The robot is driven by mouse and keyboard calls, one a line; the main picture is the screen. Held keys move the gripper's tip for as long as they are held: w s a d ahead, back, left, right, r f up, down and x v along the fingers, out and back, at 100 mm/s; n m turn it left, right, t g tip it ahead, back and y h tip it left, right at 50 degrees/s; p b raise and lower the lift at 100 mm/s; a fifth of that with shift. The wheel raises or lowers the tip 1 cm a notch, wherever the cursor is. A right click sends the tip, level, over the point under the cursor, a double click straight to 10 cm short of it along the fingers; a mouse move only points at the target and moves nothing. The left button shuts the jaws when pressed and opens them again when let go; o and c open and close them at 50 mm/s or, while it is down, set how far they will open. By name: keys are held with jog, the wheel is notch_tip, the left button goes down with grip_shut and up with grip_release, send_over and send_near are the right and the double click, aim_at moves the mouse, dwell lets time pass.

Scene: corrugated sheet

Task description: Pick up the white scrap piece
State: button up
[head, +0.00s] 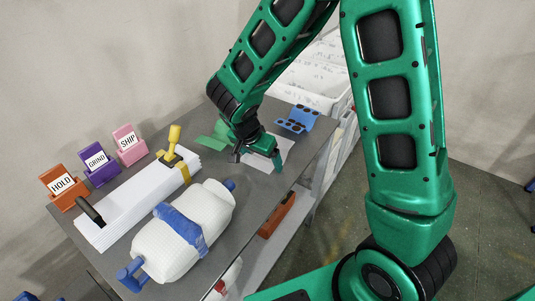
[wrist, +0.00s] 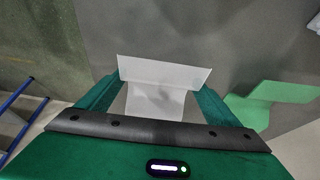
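The white scrap piece (head: 284,146) lies on the grey table towards its far right end, partly hidden by my gripper. In the wrist view the white scrap piece (wrist: 165,73) shows a brighter raised-looking strip and a flatter part, between and just beyond my fingers. My gripper (head: 258,159) is low over it, pointing down, with its fingers spread on either side. In the wrist view my gripper (wrist: 158,92) has its fingers wide apart. I cannot tell whether either finger touches the piece.
A green scrap (head: 208,142) lies left of my gripper, and a blue piece with holes (head: 298,119) lies behind it. A white wrapped roll (head: 185,232), a clamped white sheet stack (head: 130,205) and labelled holders (head: 97,163) fill the near left. A white bin (head: 322,70) stands beyond the table.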

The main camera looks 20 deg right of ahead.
jog(key=c, duration=0.3)
jog(key=shift+r, duration=0.1)
